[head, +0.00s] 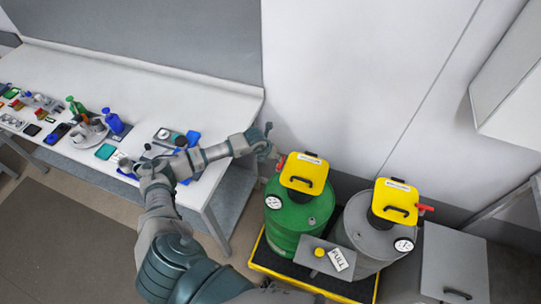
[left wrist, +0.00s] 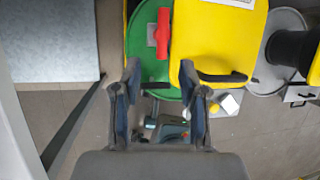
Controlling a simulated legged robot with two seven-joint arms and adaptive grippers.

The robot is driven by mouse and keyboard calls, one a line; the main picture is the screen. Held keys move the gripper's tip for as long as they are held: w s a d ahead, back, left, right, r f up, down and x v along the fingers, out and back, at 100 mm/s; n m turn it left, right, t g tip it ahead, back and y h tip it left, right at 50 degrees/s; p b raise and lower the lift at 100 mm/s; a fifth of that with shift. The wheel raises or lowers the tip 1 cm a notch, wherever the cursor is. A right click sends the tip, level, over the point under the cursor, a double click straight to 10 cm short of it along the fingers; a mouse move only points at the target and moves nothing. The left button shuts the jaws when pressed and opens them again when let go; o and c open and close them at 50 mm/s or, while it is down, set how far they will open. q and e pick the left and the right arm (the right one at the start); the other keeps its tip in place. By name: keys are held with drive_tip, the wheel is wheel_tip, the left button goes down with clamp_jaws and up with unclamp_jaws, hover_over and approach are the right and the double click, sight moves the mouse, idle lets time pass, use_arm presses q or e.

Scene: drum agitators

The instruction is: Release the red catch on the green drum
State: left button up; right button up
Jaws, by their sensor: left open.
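The green drum (head: 288,220) stands on a black and yellow pallet, with a yellow hinged cover (head: 304,171) on top. Its red catch (head: 281,163) shows at the cover's left side. In the left wrist view the red catch (left wrist: 162,32) stands against the green drum top (left wrist: 143,45), beside the yellow cover (left wrist: 215,40). My left gripper (head: 273,146) is near the catch at the drum's back left. In the wrist view its open fingers (left wrist: 160,72) are apart with nothing between the tips, and the catch appears just beyond them. My right gripper is not in view.
A grey drum (head: 362,232) with a yellow cover (head: 396,202) and red catch (head: 425,208) stands to the right. A grey box with a yellow button (head: 320,252) and PULL tag (head: 338,260) is in front. A cluttered workbench (head: 190,105) is at left; a grey cabinet (head: 455,265) at right.

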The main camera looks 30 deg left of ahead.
use_arm(q)
drive_tip(key=shift+v, duration=1.75)
